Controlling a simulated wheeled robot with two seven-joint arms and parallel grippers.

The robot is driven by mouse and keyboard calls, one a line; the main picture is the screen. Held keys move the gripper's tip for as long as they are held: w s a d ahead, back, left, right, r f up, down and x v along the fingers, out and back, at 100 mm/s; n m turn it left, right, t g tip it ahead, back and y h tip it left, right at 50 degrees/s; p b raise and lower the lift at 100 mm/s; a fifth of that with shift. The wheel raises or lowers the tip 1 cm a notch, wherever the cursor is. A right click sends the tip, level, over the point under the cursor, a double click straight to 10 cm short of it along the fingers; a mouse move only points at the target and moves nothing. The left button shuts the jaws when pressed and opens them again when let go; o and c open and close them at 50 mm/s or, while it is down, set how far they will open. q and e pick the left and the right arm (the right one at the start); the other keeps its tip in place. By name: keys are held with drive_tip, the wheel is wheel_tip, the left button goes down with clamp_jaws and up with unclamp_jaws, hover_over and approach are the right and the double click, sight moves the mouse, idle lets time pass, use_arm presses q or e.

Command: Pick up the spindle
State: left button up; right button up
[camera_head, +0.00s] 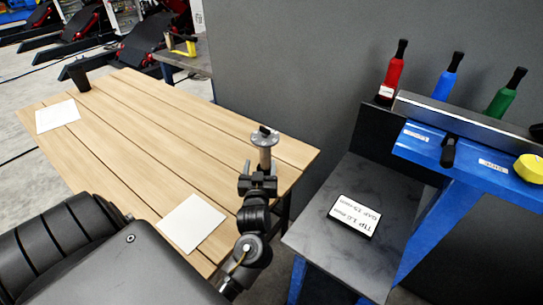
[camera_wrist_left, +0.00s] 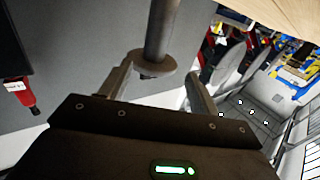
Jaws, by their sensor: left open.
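The spindle (camera_head: 264,138) is a grey metal piece with a shaft and a round disc, upright near the right end of the wooden table in the head view. My left gripper (camera_head: 260,174) is just in front of and below its top. In the left wrist view the spindle's shaft (camera_wrist_left: 157,30) ends in a disc (camera_wrist_left: 154,68). The open fingers of my left gripper (camera_wrist_left: 163,75) lie on either side of the disc, with a visible gap at the right finger. Whether the left finger touches it I cannot tell. My right gripper is not in view.
The wooden table (camera_head: 150,130) carries two white sheets (camera_head: 191,222) and a dark cup (camera_head: 79,76). A grey wall (camera_head: 290,70) stands behind.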

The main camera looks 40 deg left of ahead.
sight(265, 150)
use_arm(q)
drive_tip(key=x, duration=0.4)
drive_tip(key=f+x, duration=0.1)
drive_tip(key=x, duration=0.1)
drive_tip(key=shift+w+d, duration=0.2)
drive_tip(key=shift+w, duration=0.1)
drive_tip(key=shift+w+a+r+p, duration=0.15)
drive_tip(key=shift+w+r+p, duration=0.1)
drive_tip(key=shift+p, duration=0.2)
drive_tip(key=x, duration=0.2)
drive_tip(key=p+x, duration=0.1)
drive_tip(key=x, duration=0.1)
drive_tip(key=shift+w+a+f, duration=0.1)
drive_tip(key=shift+w+f, duration=0.1)
drive_tip(key=shift+w, duration=0.05)
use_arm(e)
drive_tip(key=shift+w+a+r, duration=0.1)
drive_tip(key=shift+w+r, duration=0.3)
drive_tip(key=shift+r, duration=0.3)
use_arm(q)
clamp_jaws()
drive_tip(key=shift+r, duration=0.1)
